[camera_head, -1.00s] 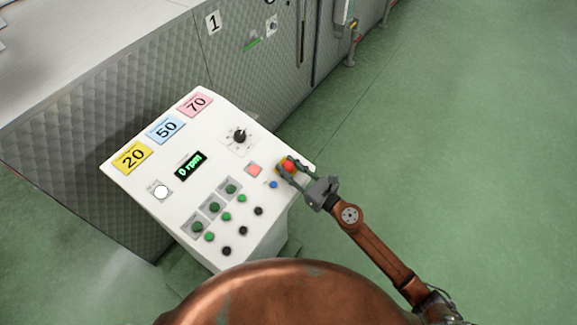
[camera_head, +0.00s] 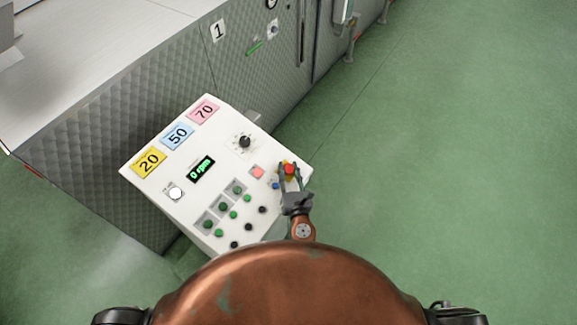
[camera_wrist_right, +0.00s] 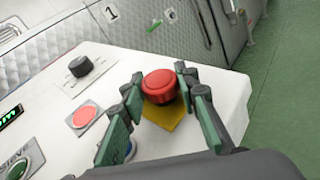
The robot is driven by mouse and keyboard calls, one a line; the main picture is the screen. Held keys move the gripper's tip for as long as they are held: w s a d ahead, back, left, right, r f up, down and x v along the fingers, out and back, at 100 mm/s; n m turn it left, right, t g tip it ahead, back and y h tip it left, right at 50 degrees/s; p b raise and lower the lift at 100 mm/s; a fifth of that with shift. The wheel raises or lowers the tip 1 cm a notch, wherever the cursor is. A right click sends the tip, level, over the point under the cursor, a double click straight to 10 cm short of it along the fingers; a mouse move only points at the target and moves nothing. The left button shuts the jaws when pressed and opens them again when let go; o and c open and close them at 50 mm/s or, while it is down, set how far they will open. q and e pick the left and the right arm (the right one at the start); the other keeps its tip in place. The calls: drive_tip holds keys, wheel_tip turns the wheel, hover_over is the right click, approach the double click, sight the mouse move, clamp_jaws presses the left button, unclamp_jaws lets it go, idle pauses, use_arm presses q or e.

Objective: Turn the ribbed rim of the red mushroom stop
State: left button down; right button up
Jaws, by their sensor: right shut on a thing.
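The red mushroom stop (camera_head: 289,169) sits on a yellow plate near the right corner of the white control panel (camera_head: 146,187). In the right wrist view the red mushroom stop (camera_wrist_right: 160,86) shows its smooth cap and rim, with the yellow plate (camera_wrist_right: 163,124) below it. My right gripper (camera_head: 290,172) comes from the near side, its fingers on either side of the stop. In the right wrist view my right gripper (camera_wrist_right: 159,88) has its dark fingertips against the rim, shut on it. My left gripper is not in view.
Beside the stop are a flat pink-red button (camera_head: 257,172), a blue button (camera_head: 276,186) and a black rotary knob (camera_head: 245,142). The display (camera_head: 201,169) reads 0 rpm. A quilted metal machine (camera_head: 110,165) stands behind; green floor (camera_head: 450,150) lies open at right.

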drive_tip(key=shift+f+m+h, duration=0.1)
drive_tip(key=shift+m+h, duration=0.5)
drive_tip(key=shift+h, duration=0.1)
drive_tip(key=shift+f, duration=0.1)
drive_tip(key=o, duration=1.2)
drive_tip(key=s, duration=0.4)
drive_tip(key=s+r, duration=0.1)
drive_tip(key=s, duration=0.3)
drive_tip(key=s+d, duration=0.1)
drive_tip(key=s, duration=0.3)
drive_tip(key=shift+r, duration=0.2)
drive_tip(key=shift+w, duration=0.1)
